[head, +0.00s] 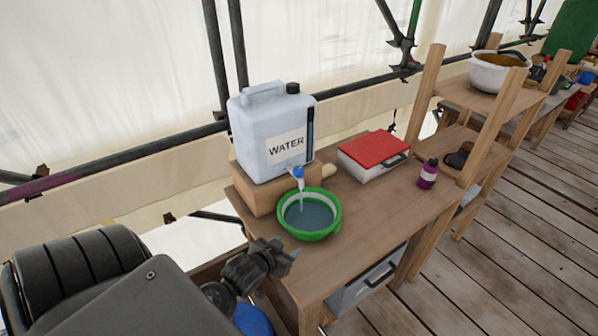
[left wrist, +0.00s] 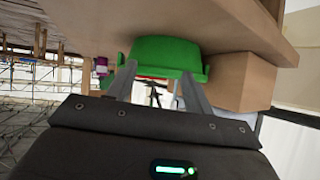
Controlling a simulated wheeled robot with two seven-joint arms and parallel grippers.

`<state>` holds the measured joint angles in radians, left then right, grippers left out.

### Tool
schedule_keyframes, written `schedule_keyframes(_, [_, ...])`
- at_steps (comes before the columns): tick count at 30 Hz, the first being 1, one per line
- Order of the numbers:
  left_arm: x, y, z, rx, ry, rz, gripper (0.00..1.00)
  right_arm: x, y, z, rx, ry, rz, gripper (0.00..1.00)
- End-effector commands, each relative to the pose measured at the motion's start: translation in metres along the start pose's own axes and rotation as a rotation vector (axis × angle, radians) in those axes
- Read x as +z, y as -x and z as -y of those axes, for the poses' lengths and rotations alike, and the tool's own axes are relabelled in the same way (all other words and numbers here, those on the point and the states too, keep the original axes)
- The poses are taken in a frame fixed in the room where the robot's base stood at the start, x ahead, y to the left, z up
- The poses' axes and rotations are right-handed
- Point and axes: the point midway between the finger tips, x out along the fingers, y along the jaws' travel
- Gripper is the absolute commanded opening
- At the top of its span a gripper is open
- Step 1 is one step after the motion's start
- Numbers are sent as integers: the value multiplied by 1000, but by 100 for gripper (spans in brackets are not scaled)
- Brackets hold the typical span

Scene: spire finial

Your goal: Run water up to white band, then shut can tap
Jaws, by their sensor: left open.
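The white water can (head: 272,135), labelled WATER, stands on a wooden block (head: 258,192) on the bench. Its blue tap (head: 297,173) is at the lower front, and a pale stream runs from it into the green bowl (head: 333,228). Grey-blue water (head: 308,216) lies in the bowl. A white band (head: 326,203) shows on the inner wall above the water surface. My left gripper (head: 284,256) is open and empty in front of the bowl, near the bench's front left edge. In the left wrist view the bowl (left wrist: 163,54) shows beyond the two spread fingers (left wrist: 157,82). My right gripper is out of view.
A red-lidded box (head: 374,147) and a purple bottle (head: 428,174) stand to the right on the bench (head: 365,220). A shelf beyond holds a white pot (head: 497,73). Scaffold poles run behind. Bare bench top lies right of the bowl.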

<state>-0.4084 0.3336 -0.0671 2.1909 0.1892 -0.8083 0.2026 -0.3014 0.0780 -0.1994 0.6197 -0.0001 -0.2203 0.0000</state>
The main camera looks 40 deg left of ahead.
Motion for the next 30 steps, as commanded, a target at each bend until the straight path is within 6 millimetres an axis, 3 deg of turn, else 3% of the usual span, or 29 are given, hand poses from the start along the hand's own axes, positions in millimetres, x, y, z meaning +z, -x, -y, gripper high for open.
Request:
schedule_keyframes(6, [-82,-19,52,-54,37,-341,52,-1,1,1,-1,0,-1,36])
schedule_keyframes(10, [-118,-18,73,-65,44,-494,52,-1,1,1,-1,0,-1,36])
schedule_keyframes(13, [-130,-16,80,-69,46,-549,52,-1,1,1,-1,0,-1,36])
schedule_keyframes(20, [-138,-18,82,-68,47,-568,52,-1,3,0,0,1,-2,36])
schedule_keyframes(30, [-169,-63,86,-69,46,-566,52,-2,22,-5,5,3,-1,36])
